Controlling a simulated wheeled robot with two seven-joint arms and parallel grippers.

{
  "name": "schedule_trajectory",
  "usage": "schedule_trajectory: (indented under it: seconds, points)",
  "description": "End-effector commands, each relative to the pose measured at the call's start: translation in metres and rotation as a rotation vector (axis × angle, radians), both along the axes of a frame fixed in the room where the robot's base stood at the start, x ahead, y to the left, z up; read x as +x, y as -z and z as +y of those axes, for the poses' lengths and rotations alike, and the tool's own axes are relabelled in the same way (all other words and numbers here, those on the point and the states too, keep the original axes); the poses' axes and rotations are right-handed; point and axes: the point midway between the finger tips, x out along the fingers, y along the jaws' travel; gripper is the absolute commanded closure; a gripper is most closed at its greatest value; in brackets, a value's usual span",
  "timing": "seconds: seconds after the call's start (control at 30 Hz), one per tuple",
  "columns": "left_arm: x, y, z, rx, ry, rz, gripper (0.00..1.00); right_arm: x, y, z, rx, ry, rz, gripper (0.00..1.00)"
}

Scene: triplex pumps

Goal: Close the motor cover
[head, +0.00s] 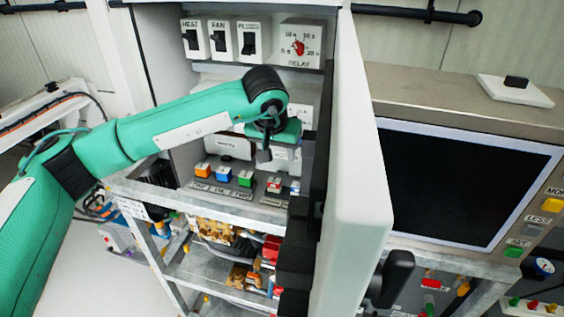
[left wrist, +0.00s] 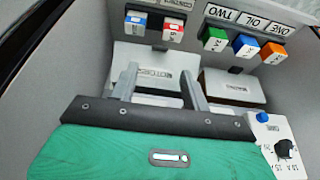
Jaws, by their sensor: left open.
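The white motor cover (left wrist: 152,60) is in the left wrist view, where the picture is upside down and its label sits between my finger ends. In the head view my arm partly hides the white cover (head: 286,158) in the cabinet. I cannot tell how far it stands open. My left gripper (head: 264,156) is in front of the covers in the head view. In the left wrist view its two grey fingers (left wrist: 158,82) are apart, with nothing gripped between them. I cannot tell whether they touch the cover. My right gripper is not in view.
A second covered box (head: 232,147) stands beside it. Coloured switches (head: 222,174) line the ledge below, and a delay dial (head: 298,46) is above. The open white cabinet door (head: 355,170) bounds the right side. A dark screen (head: 460,185) stands beyond it.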

Motion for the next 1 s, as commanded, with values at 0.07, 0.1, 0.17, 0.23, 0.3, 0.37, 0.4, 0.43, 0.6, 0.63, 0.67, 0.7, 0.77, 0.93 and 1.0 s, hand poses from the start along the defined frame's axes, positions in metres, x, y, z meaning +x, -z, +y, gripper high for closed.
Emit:
schedule_trajectory:
  seconds: [0.07,0.1,0.17,0.23,0.3,0.37,0.4,0.43,0.6,0.63,0.67,0.7,0.77,0.93,1.0]
  points:
    - [0.006,0.014,-0.001,0.000,-0.001,0.006,0.53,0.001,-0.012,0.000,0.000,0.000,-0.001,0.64]
    - [0.009,0.022,-0.002,-0.001,-0.001,0.005,0.53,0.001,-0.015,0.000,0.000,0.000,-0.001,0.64]
    - [0.014,0.033,-0.003,0.000,-0.002,0.005,0.53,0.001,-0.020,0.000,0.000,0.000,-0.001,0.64]
    - [0.019,0.045,-0.004,-0.001,-0.001,0.005,0.53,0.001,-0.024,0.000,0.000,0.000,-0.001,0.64]
    - [0.023,0.055,-0.005,0.000,-0.001,0.004,0.53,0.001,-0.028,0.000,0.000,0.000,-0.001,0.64]
    - [0.026,0.062,-0.005,-0.001,-0.001,0.002,0.53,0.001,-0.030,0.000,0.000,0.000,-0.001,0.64]
    - [0.028,0.066,-0.006,-0.001,-0.001,0.002,0.53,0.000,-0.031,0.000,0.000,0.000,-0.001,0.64]
    - [0.029,0.069,-0.006,-0.001,-0.001,0.002,0.53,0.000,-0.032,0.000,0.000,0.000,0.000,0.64]
    - [0.032,0.077,-0.006,-0.001,-0.002,0.000,0.53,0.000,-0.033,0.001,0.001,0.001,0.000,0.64]
    - [0.032,0.077,-0.006,0.000,-0.001,0.000,0.53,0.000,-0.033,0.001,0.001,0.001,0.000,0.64]
    - [0.032,0.077,-0.006,0.000,-0.001,0.000,0.53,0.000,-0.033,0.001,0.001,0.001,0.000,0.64]
    - [0.032,0.077,-0.006,0.000,-0.001,0.000,0.53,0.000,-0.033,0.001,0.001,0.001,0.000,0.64]
    - [0.032,0.077,-0.006,0.000,-0.001,0.000,0.53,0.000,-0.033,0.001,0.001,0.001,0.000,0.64]
    - [0.032,0.077,-0.006,-0.001,-0.001,0.000,0.72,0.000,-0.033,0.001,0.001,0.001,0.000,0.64]
    - [0.031,0.077,-0.006,-0.001,-0.001,0.000,0.86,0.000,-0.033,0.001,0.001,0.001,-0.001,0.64]
